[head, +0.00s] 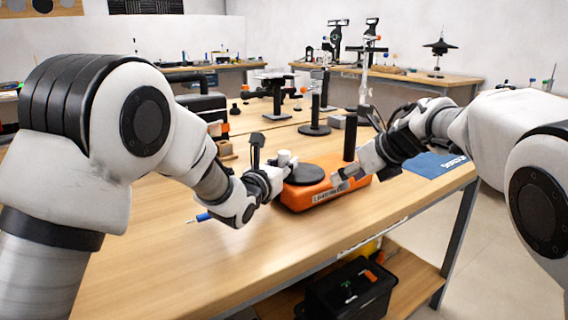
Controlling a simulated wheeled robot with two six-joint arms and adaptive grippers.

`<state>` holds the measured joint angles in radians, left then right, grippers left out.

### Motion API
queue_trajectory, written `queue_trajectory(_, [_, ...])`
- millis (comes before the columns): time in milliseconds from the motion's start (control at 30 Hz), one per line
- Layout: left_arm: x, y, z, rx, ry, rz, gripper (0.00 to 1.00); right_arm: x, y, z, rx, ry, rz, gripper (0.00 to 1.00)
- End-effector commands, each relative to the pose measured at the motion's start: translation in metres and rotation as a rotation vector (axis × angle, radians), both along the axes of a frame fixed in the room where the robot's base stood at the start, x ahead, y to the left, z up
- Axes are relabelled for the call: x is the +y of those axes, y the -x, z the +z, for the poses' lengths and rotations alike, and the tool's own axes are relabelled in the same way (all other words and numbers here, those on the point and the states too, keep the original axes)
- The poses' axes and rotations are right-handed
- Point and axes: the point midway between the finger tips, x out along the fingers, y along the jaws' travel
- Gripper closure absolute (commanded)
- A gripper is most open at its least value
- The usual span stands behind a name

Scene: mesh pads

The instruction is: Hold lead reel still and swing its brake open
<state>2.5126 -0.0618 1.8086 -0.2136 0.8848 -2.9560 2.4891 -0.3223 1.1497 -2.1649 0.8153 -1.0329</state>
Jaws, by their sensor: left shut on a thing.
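The lead reel is an orange, box-like body (315,193) with dark lettering on its front and a round black disc on top, standing on the wooden bench. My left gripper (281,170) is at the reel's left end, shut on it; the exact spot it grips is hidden. A small pale cylinder (284,157) rises there. My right gripper (356,170) is over the reel's right end, close to its front edge; its finger gap is unclear. A black upright post (350,135) stands behind it. I cannot make out the brake clearly.
A blue pen-like tool (199,218) lies left of my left gripper. A blue cloth or folder (434,164) lies to the right. Black stands (314,129) are behind the reel. A black crate (345,291) sits on the lower shelf. The front bench top is mostly clear.

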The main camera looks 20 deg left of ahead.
Motion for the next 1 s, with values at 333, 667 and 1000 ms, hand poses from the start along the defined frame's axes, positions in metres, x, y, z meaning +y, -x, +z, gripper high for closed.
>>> queue_trajectory(333, [0.001,0.0,-0.006,0.011,0.0,0.001,1.0,0.016,0.022,0.007,-0.013,0.051,0.037,0.44])
queue_trajectory(667, [0.001,0.0,-0.005,0.01,0.001,0.002,1.0,-0.033,0.037,0.05,-0.008,0.009,0.006,0.44])
queue_trajectory(1000, [0.001,0.0,-0.004,0.008,0.0,0.002,1.0,-0.044,0.04,0.057,-0.003,0.0,0.0,0.44])
